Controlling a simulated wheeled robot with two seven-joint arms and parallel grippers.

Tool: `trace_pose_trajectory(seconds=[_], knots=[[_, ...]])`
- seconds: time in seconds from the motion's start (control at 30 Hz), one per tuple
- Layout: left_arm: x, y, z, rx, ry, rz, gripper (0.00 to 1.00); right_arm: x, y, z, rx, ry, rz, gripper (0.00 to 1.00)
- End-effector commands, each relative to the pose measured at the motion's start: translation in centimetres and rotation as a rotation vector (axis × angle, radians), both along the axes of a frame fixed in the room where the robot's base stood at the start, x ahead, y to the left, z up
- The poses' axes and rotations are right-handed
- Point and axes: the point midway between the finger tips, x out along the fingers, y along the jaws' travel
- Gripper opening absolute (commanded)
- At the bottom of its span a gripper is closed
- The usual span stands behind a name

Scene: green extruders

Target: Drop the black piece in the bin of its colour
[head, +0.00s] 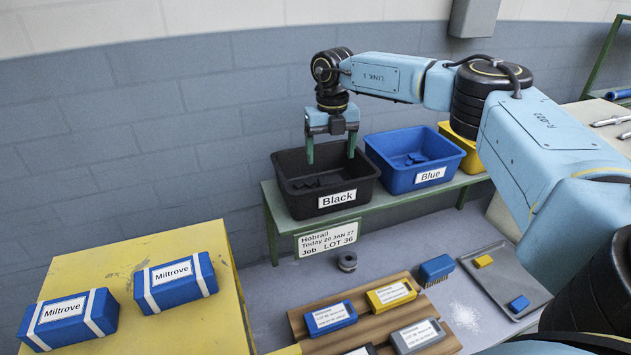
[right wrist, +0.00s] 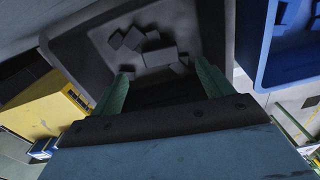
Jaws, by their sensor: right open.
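The black bin (head: 288,190), labelled "Black", stands on a green shelf at the back, with several dark pieces (head: 320,181) lying in it. My right gripper (head: 331,158) points down over this bin, its green fingers spread and reaching to about rim height. In the right wrist view the gripper (right wrist: 165,85) is open with nothing between its fingers, and several black pieces (right wrist: 153,57) lie on the floor of the black bin (right wrist: 75,50). I cannot tell which of them is the task's piece. My left gripper is not in view.
A blue bin (head: 392,178) and a yellow bin (head: 458,138) stand right of the black bin. Below are a wooden rack (head: 375,325) with labelled boxes and a grey tray (head: 497,283) with a yellow and a blue piece. Blue Miltrove boxes (head: 175,281) sit on a yellow table.

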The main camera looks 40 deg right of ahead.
Motion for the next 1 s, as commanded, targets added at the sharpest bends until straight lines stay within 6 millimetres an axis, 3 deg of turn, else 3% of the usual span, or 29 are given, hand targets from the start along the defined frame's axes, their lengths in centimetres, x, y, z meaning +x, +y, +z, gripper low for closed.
trace_pose_trajectory(seconds=[0.17,0.63,0.8,1.0], knots=[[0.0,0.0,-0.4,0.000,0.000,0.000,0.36,0.1,0.0,1.5,0.000,-0.004,0.000,0.79],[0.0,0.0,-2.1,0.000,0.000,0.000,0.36,0.1,0.1,11.3,0.000,-0.004,0.000,0.79],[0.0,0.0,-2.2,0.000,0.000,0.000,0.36,0.0,0.0,13.0,0.001,-0.001,0.001,0.79],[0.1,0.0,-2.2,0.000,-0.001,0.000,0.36,0.0,0.0,13.4,0.001,-0.001,0.000,0.79]])
